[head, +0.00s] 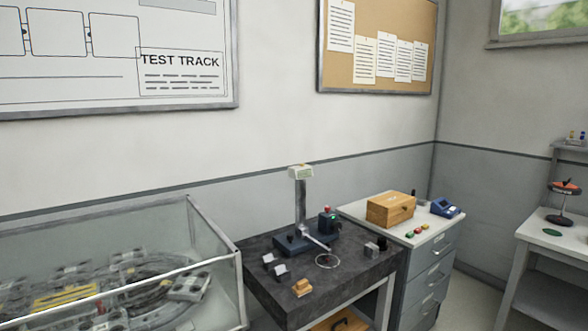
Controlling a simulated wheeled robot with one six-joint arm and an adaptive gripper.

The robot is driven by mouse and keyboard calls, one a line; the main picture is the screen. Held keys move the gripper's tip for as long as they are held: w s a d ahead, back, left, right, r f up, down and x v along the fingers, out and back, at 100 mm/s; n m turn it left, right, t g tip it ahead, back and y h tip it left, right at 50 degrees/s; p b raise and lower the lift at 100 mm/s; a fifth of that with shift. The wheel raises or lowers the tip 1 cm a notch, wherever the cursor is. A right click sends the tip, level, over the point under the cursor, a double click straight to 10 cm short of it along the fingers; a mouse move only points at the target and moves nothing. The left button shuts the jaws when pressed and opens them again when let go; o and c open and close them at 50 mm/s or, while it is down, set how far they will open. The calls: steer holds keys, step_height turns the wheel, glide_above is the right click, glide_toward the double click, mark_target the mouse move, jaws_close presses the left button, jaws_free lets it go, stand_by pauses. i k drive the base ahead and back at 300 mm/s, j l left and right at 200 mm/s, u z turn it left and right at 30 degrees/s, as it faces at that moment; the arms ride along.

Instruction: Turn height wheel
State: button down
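No part clearly recognisable as the height wheel shows at this distance. A measuring stand on a dark stone-like table has a blue base (294,244), an upright grey column (300,202) and a pale head (300,172) with a small label. A small dark box (328,222) with a red top and a green spot is beside the column. My gripper is not in this view.
A glass case (215,245) with track parts stands left of the dark table (262,288). Small blocks (301,288) lie on the table. A drawer cabinet to the right holds a wooden box (391,209) and a blue device (445,208). A white table (548,236) is far right.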

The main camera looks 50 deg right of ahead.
mark_target(336, 226)
steer(key=z, duration=1.3)
steer(key=i+l+z, duration=0.1)
steer(key=l, duration=0.3)
steer(key=i+l+z, duration=0.1)
steer(key=i+l, duration=0.15)
steer(key=i+l+z, duration=0.1)
steer(key=l, duration=0.4)
steer(key=i, duration=0.1)
